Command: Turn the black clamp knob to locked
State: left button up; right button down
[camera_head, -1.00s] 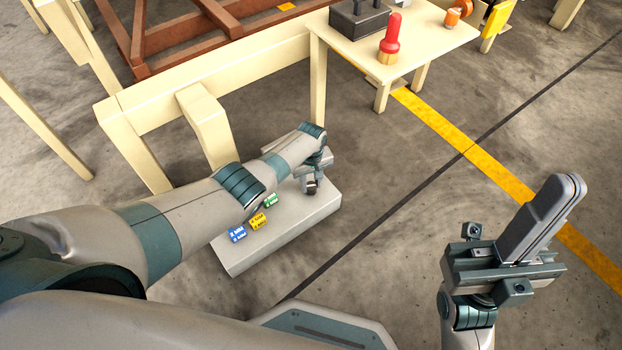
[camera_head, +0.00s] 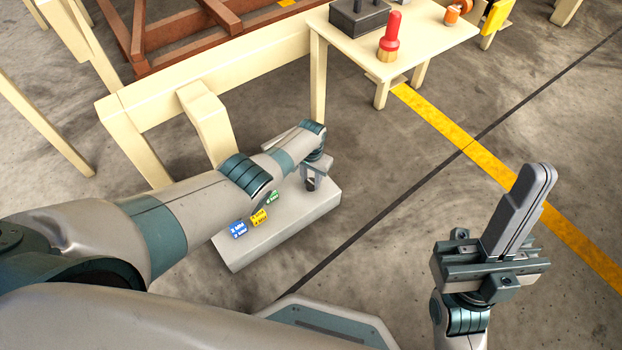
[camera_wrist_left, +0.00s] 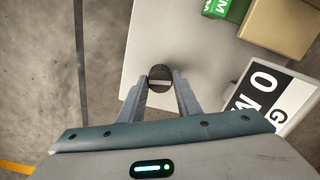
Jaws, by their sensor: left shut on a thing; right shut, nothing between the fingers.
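The black clamp knob (camera_wrist_left: 160,73) is a small dark round knob with a pale bar across its face in the left wrist view. My left gripper (camera_wrist_left: 160,84) is shut on it, one finger on each side. In the head view, my left gripper (camera_head: 311,181) points down over the far right end of a grey box (camera_head: 290,224); the knob is mostly hidden there. The pale bar lies about level in the wrist view. My right gripper (camera_head: 522,208) is shut and empty, raised above the floor at the right, away from the box.
Blue (camera_head: 238,229), yellow (camera_head: 259,218) and green labelled blocks sit on the box. A black-and-white lettered plate (camera_wrist_left: 265,98) lies close to the right of the left fingers. A cream table (camera_head: 420,40) with a red-handled tool (camera_head: 390,37) stands behind. Floor at right is clear.

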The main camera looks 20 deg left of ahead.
pick_arm(q)
jog(key=shift+m, duration=1.1)
jog(key=o, duration=1.1)
jog(key=shift+c, duration=0.2)
jog(key=shift+r, duration=0.2)
